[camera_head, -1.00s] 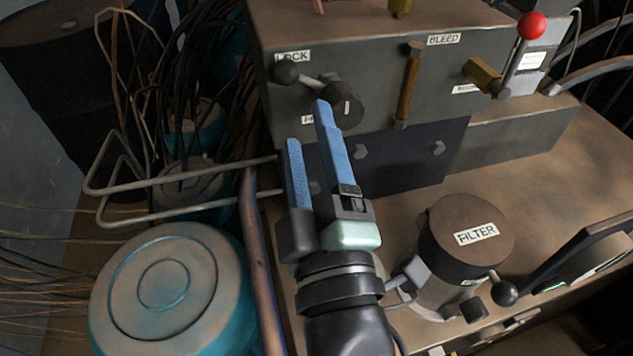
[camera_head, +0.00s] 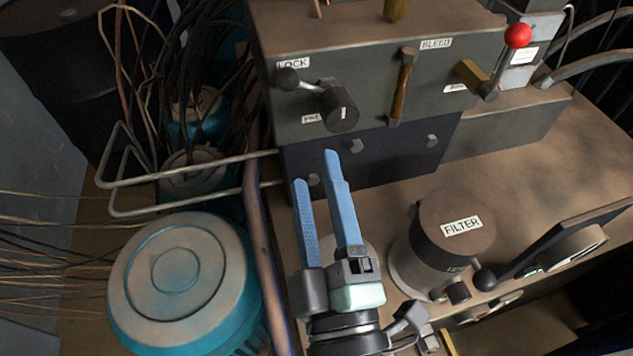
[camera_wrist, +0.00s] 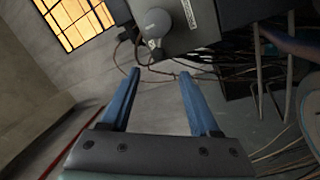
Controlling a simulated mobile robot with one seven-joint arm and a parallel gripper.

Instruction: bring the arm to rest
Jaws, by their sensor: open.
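My gripper (camera_head: 316,168) has two blue fingers, apart and with nothing between them. In the head view it stands in front of the dark lower panel (camera_head: 390,158) of the grey control box, below the LOCK lever (camera_head: 289,80) and its dark round knob (camera_head: 339,108). In the wrist view my gripper (camera_wrist: 160,72) is also open and empty. Beyond its fingertips are a grey box (camera_wrist: 220,20) and a round-ended lever (camera_wrist: 157,22). I cannot tell whether the fingertips touch the panel.
The FILTER canister (camera_head: 445,240) stands close right of my gripper. A red-knobbed lever (camera_head: 517,37) is at the upper right. Bent metal rails (camera_head: 190,175) and a teal drum (camera_head: 183,280) lie to the left. Cables (camera_head: 150,90) hang at the upper left. The brown bench top (camera_head: 560,160) is partly bare.

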